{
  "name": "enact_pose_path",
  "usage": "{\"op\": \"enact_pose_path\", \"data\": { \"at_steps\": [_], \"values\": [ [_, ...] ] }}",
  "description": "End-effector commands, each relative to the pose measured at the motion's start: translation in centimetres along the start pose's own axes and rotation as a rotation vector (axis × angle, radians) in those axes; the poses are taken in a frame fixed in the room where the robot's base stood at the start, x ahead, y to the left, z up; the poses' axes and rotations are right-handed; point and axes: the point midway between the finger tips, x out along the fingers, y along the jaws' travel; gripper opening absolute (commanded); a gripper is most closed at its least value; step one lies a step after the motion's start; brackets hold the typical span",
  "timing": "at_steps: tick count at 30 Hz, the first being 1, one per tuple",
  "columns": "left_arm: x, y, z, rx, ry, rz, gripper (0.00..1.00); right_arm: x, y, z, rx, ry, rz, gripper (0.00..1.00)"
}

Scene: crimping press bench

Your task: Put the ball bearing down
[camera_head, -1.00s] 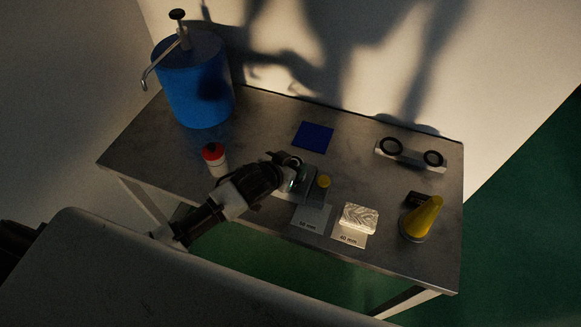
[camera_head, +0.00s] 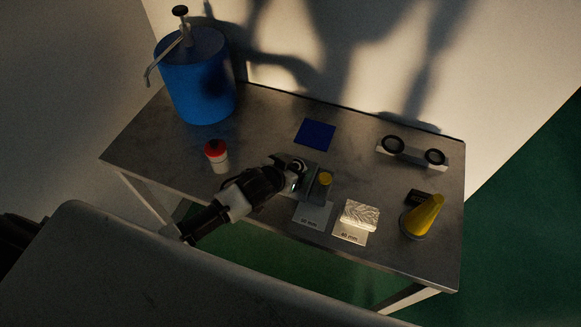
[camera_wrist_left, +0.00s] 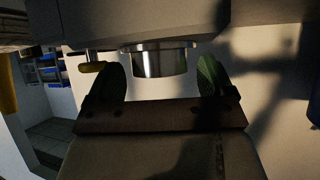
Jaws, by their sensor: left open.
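My left gripper (camera_head: 295,178) is open over the front middle of the bench, just left of a small grey block with a yellow top (camera_head: 322,184). In the left wrist view its two dark green finger pads (camera_wrist_left: 161,77) stand apart. A shiny metal cylinder, which looks like the ball bearing (camera_wrist_left: 160,61), sits between them against a grey body (camera_wrist_left: 150,22). Gaps show between it and both pads. In the head view the gripper largely hides this spot, so what bears the bearing is unclear. My right gripper is not in view.
A blue drum with a pump (camera_head: 195,85) and a red-capped white bottle (camera_head: 217,157) stand left. A blue square (camera_head: 315,134) lies behind. Right are a holder with two black rings (camera_head: 414,154), a silvery block (camera_head: 360,215) and a yellow cone (camera_head: 422,215).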

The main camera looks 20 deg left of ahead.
Motion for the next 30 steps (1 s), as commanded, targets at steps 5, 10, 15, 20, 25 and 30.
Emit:
{"op": "enact_pose_path", "data": {
  "at_steps": [5,10,15,20,25,30],
  "values": [
    [-1.0,0.0,-0.1,0.000,-0.001,0.000,0.82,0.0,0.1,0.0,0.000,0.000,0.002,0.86],
    [-3.9,0.0,0.0,0.000,0.000,0.001,0.82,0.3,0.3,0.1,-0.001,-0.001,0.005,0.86],
    [-7.4,0.0,0.0,0.001,0.000,0.001,0.82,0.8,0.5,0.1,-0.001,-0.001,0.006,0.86],
    [-10.1,0.0,-0.1,0.001,-0.001,0.001,0.82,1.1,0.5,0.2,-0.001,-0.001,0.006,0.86],
    [-11.8,0.0,-0.2,0.001,0.001,0.000,0.82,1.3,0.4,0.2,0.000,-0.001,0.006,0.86],
    [-12.2,0.0,-0.2,0.001,0.000,0.000,0.82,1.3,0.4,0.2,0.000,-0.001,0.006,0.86]
  ]
}}
